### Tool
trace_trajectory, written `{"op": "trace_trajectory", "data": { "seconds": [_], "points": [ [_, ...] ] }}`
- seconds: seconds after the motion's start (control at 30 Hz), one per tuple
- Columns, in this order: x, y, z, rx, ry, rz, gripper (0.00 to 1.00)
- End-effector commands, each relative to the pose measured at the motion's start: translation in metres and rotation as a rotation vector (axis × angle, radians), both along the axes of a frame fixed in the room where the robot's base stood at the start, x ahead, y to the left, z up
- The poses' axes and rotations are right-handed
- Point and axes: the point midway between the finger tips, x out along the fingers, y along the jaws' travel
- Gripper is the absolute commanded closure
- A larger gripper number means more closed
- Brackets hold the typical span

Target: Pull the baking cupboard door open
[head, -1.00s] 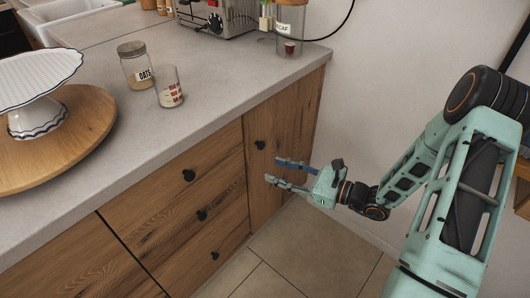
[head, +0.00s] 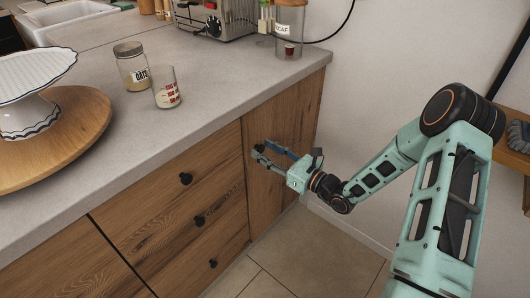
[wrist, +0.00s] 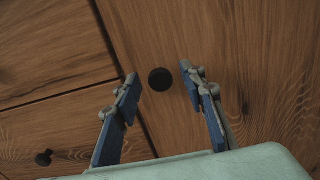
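The wooden cupboard door (head: 285,140) stands shut at the right end of the counter, beside a stack of drawers. Its round black knob (wrist: 160,79) shows in the wrist view, between and just beyond my fingertips. In the head view my fingers cover the knob. My gripper (head: 262,150) is open, its two fingers spread on either side of the knob in the wrist view (wrist: 158,82). I see a gap between the knob and each finger. Whether the tips touch the door I cannot tell.
Drawers with black knobs (head: 186,179) lie left of the door. The counter (head: 215,95) above holds an oats jar (head: 131,68), a measuring glass (head: 166,88), a cake stand (head: 35,90) and a toaster (head: 215,18). The tiled floor (head: 310,245) before the door is clear. A wall stands right.

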Motion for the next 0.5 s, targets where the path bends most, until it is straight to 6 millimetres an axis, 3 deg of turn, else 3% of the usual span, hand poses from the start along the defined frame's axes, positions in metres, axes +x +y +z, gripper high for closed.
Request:
{"op": "trace_trajectory", "data": {
  "seconds": [0.33, 0.5],
  "points": [
    [0.0024, 0.0033, 0.0001, 0.0, 0.0, 0.0, 0.63],
    [0.0022, 0.0032, 0.0001, 0.0, 0.0, 0.0, 0.82]
  ]
}}
